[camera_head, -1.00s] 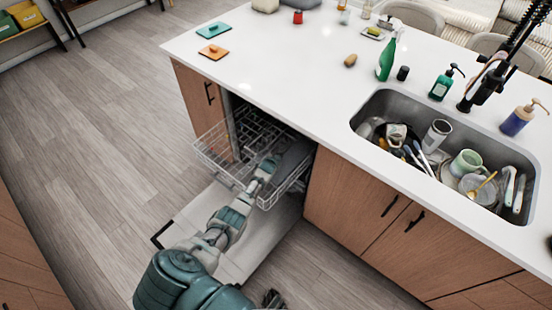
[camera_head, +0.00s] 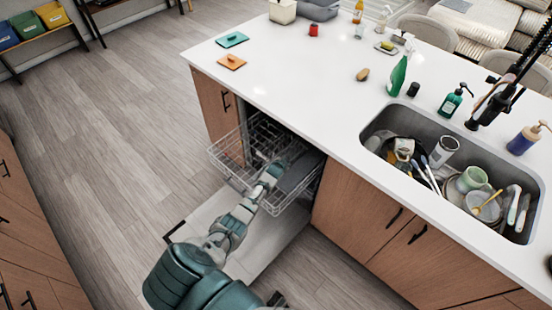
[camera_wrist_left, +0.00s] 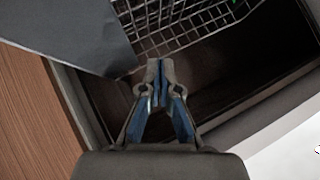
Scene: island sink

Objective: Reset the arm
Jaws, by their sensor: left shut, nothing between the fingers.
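My left arm (camera_head: 232,222) reaches from the bottom of the head view to the pulled-out rack (camera_head: 225,172) of the open dishwasher. Its gripper cannot be made out clearly there. In the left wrist view my left gripper (camera_wrist_left: 160,70) is shut and empty, its fingertips together. It points toward the dark dishwasher interior (camera_wrist_left: 215,95), below the wire rack (camera_wrist_left: 185,25) in the picture. A grey flat panel (camera_wrist_left: 60,35) lies to the left of the fingers. My right gripper is not seen.
The dishwasher door (camera_head: 255,250) hangs open under my arm. The white island top (camera_head: 310,95) is above, with a sink (camera_head: 385,122) full of dishes at right. A green spray bottle (camera_head: 398,75) stands beside the sink. Open floor (camera_head: 100,150) lies left.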

